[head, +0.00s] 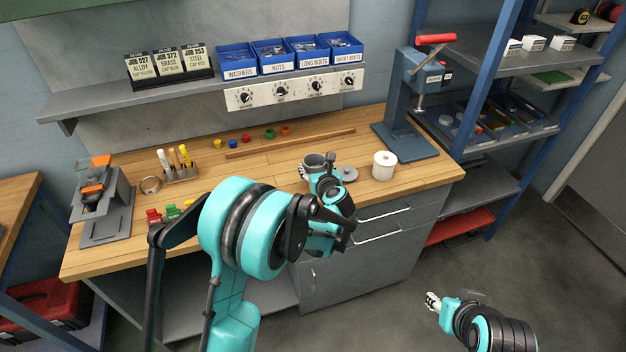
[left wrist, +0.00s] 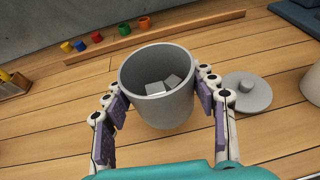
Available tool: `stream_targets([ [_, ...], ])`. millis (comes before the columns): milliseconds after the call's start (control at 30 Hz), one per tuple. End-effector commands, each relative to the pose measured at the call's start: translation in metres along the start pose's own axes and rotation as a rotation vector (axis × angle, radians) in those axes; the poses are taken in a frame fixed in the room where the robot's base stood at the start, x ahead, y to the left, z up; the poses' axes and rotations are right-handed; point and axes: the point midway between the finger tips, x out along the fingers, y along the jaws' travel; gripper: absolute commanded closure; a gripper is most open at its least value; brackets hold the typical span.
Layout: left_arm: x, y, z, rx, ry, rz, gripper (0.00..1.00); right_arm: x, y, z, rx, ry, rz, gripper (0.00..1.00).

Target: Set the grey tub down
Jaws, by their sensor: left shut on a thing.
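The grey tub (left wrist: 165,110) is open-topped, looks upright and has several pale grey pieces inside. It also shows in the head view (head: 315,160), near the bench's front right. My left gripper (left wrist: 159,88) is shut on it, one finger on each side; in the head view the gripper (head: 318,170) partly hides the tub. I cannot tell whether its base touches the wood. A grey round lid with a knob (left wrist: 246,93) lies just right of it. My right gripper (head: 433,302) is away from the bench at lower right, apparently empty; its opening is unclear.
A wooden strip (head: 290,144) and several coloured caps (head: 246,139) lie behind the tub. Bare wood (head: 240,172) is left of the tub.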

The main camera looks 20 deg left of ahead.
Motion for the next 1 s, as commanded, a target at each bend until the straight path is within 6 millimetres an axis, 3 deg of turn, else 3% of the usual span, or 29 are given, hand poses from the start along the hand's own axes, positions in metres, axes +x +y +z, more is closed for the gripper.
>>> stream_targets([
  [167,0.012,0.004,-0.005,-0.001,0.0,0.0,0.71,0.003,0.0,0.002,0.0,0.0,0.0,0.6],
  [433,0.024,0.004,-0.04,0.0,0.0,0.0,0.71,0.017,0.0,0.012,0.0,0.0,0.0,0.6],
  [833,0.025,0.004,-0.044,0.0,0.0,0.0,0.71,0.02,0.0,0.014,0.0,0.0,0.0,0.6],
  [867,0.025,0.004,-0.043,-0.001,0.0,0.0,0.35,0.019,0.0,0.013,0.0,0.0,0.0,0.6],
  [900,0.025,0.004,-0.043,-0.001,0.0,0.0,0.24,0.019,0.0,0.013,0.0,0.0,0.0,0.6],
  [1000,0.025,0.004,-0.042,-0.001,0.0,0.0,0.22,0.018,0.0,0.013,0.0,0.0,0.0,0.6],
])
